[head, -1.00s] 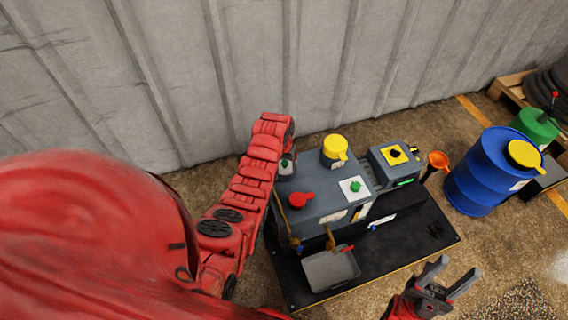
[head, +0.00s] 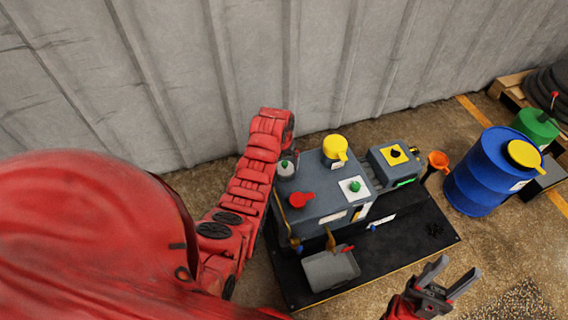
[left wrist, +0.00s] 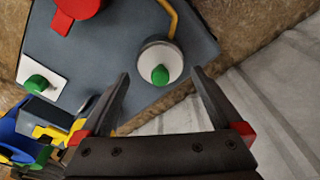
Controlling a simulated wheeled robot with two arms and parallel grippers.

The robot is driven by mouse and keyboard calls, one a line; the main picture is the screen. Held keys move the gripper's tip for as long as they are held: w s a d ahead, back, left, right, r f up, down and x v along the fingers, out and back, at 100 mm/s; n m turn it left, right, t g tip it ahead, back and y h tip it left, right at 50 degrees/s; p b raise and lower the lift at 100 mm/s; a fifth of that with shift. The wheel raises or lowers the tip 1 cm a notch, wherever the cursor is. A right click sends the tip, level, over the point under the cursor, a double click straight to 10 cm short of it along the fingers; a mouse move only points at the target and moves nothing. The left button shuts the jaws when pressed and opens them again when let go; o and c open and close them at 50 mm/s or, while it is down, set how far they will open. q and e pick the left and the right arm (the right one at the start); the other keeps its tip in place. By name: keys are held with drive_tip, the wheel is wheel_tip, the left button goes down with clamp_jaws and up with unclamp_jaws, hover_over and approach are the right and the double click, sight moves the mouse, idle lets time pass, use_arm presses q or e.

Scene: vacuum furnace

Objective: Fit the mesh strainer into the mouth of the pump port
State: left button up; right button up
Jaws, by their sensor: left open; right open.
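The pump port (head: 286,169) is a grey round fitting at the back left corner of the grey pump unit (head: 318,192). The disc may be the mesh strainer seated in the mouth, but I cannot make out any mesh. My left gripper (left wrist: 160,73) is open, its fingers apart on either side of the knob in the picture and not visibly touching it. The arm partly hides this gripper in the head view. My right gripper (head: 456,270) is open and empty at the lower right.
The unit carries a red cap (head: 301,199), a yellow cap (head: 335,147) and another green knob (head: 355,186). A grey tray (head: 330,270) sits at the front of the black base. A blue drum (head: 482,175) and an orange funnel (head: 438,160) stand right. The corrugated wall (head: 230,60) is close behind.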

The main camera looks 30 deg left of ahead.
use_arm(q)
wheel_tip(320, 180, up, 14)
drive_tip(key=s+p, duration=0.1)
drive_tip(key=p, duration=0.5)
drive_tip(key=shift+s+r+p, duration=0.25)
drive_tip(key=shift+s+p, duration=0.15)
